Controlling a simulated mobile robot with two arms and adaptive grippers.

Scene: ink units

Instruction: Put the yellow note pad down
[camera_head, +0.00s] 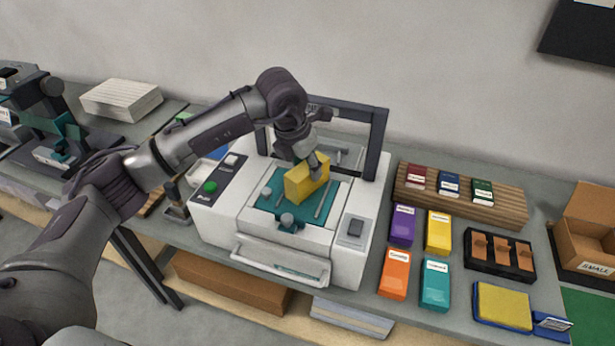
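The yellow note pad (300,184) is a thick yellow block. It stands on edge, tilted, at the teal bed (268,203) of a white machine (342,262). My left gripper (315,167) comes down from above, with its fingers at the upper right part of the pad. It looks shut on the pad, though the far finger is hidden. I cannot tell whether the pad's lower edge touches the bed. My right gripper is not in view.
A dark frame (377,140) rises over the machine close to my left wrist. To the right lie several coloured boxes, including an orange one (394,273), a slatted wooden rack (510,206), a black tray (480,267) and an open yellow ink pad (503,306).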

